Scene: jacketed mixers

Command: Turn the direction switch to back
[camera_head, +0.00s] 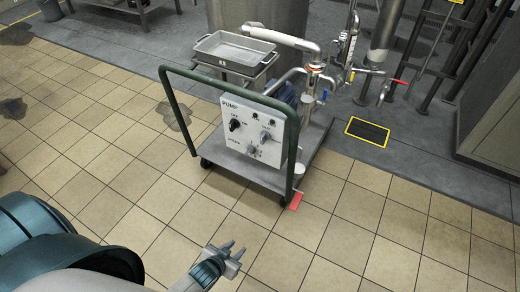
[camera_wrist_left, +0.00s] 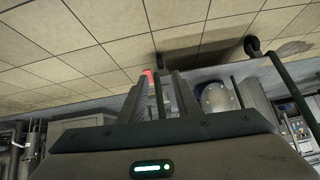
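The white pump control panel (camera_head: 244,147) sits on the cart behind its green handle. It carries a black knob (camera_head: 234,124) at left, a grey knob (camera_head: 266,136) at right and another grey knob (camera_head: 253,152) lower down. The small lettering is mostly unreadable, so I cannot tell which one is the direction switch or where it points. My left gripper (camera_head: 233,250) is in front of the cart, low in the picture and well apart from the panel. Its two fingers stand apart with nothing between them; they also show in the left wrist view (camera_wrist_left: 168,90). My right gripper is not seen.
The cart's green handle (camera_head: 180,115) frames the panel. The tiled floor (camera_head: 130,180) before the cart is clear.

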